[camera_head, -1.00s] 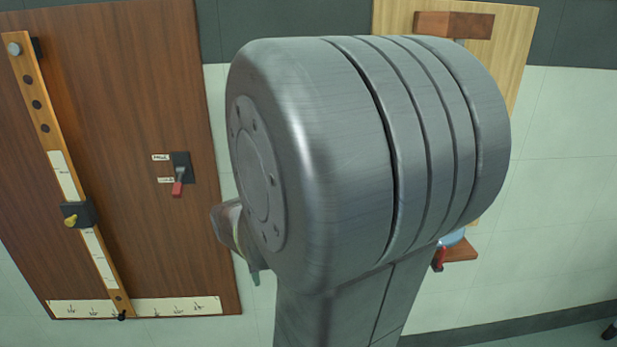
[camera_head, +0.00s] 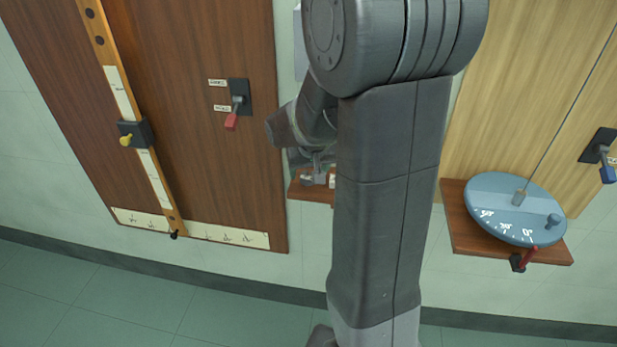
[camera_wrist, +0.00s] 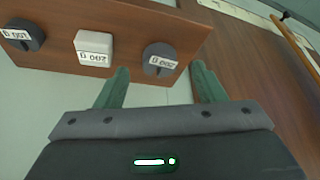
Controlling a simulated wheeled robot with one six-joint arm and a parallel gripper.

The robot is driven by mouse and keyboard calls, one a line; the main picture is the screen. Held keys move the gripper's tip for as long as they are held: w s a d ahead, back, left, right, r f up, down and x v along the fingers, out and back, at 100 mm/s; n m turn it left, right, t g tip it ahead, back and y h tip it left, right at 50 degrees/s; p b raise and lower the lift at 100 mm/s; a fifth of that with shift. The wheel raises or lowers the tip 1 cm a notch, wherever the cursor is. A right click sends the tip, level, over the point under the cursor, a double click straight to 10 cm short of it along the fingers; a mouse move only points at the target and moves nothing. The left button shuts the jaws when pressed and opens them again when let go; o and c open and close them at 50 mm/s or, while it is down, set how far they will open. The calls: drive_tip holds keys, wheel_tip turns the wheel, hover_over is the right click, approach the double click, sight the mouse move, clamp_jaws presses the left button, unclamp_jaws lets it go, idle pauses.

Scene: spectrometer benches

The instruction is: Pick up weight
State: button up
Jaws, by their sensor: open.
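In the wrist view several labelled weights sit on a small brown wooden shelf (camera_wrist: 125,28): a dark round weight (camera_wrist: 22,36) at left, a white block weight (camera_wrist: 94,47) in the middle, and a grey round weight (camera_wrist: 160,58) at right. Their labels appear upside down and are hard to read surely. My gripper (camera_wrist: 160,70) is open and empty, its green fingers apart. The grey weight appears between the fingertips, beyond them; no contact is visible. In the head view the shelf (camera_head: 302,190) shows partly, with the gripper and some weights largely hidden by my arm.
A brown panel (camera_head: 200,60) with a slanted scale rail (camera_head: 135,110) and a red-handled switch (camera_head: 236,105) stands at left. A blue dial (camera_head: 500,190) on a wooden ledge (camera_head: 455,225) is at right, by a light wooden panel (camera_head: 510,110). The floor (camera_head: 120,290) is clear.

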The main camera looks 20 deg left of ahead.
sight(308, 179)
drive_tip(key=shift+x, duration=1.2)
drive_tip(key=c, duration=1.2)
drive_tip(key=shift+r, duration=0.1)
drive_tip(key=shift+s+r, duration=0.2)
drive_tip(key=shift+r, duration=0.35)
wheel_tip(308, 179, up, 6)
drive_tip(key=shift+s+d+r, duration=0.1)
drive_tip(key=shift+s+d+f+b, duration=0.1)
drive_tip(key=shift+s+d+b, duration=0.5)
drive_tip(key=shift+s, duration=2.55)
drive_tip(key=shift+s+d+f+b, duration=0.2)
drive_tip(key=shift+s+d, duration=0.7)
drive_tip(key=shift+s, duration=2.2)
drive_tip(key=shift+s+d+r+b, duration=0.1)
drive_tip(key=shift+s+d+b, duration=0.55)
drive_tip(key=shift+s, duration=2.5)
